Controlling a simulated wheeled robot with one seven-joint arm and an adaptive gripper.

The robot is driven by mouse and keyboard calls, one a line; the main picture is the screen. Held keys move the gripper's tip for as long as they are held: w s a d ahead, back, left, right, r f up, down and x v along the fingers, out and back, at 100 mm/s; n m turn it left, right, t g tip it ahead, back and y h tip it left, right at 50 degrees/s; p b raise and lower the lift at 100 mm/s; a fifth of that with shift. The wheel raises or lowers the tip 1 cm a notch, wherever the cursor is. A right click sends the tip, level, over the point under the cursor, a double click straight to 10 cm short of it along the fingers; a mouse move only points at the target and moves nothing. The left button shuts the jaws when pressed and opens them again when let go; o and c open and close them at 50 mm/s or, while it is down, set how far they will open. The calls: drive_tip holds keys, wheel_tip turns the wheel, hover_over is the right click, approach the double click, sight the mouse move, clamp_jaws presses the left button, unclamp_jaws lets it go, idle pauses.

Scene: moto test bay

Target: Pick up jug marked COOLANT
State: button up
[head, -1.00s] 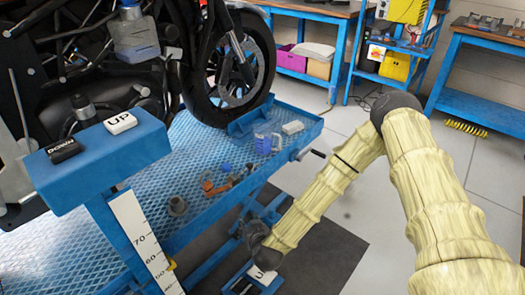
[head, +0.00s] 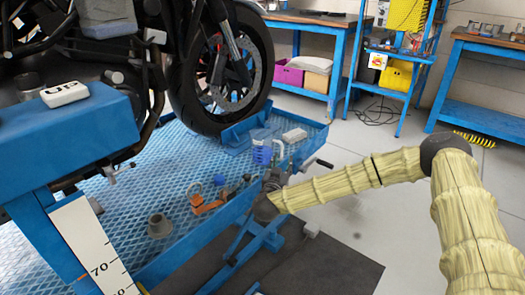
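No marking that reads COOLANT is legible in the head view. A clear vessel with blue contents (head: 262,152) stands on the blue lift platform by the front wheel. A translucent container with a bluish lower part (head: 105,20) is at the top left, up by the motorcycle, cut off by the top edge. I cannot tell which one is the jug. My gripper (head: 270,186) is at the end of my yellow-sleeved arm, by the platform's right edge, below the clear vessel in the picture. It is small and dark, and its fingers cannot be made out.
The motorcycle's front wheel (head: 222,75) stands on the lift platform (head: 185,165). A crank handle (head: 318,163) sticks out right. Open floor lies right.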

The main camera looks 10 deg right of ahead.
sight(282, 150)
drive_tip(key=w, duration=0.4)
drive_tip(key=shift+w+d+f+b, duration=0.15)
drive_tip(key=shift+w+d+b, duration=0.15)
drive_tip(key=shift+b, duration=0.1)
drive_tip(key=b+x, duration=0.1)
drive_tip(key=x, duration=0.1)
drive_tip(key=b+x, duration=0.1)
drive_tip(key=x, duration=0.1)
drive_tip(key=shift+w+a+f, duration=0.15)
drive_tip(key=shift+w+f, duration=0.1)
drive_tip(key=shift+w, duration=0.1)
drive_tip(key=shift+w+r, duration=0.15)
drive_tip(key=shift+w, duration=0.15)
clamp_jaws()
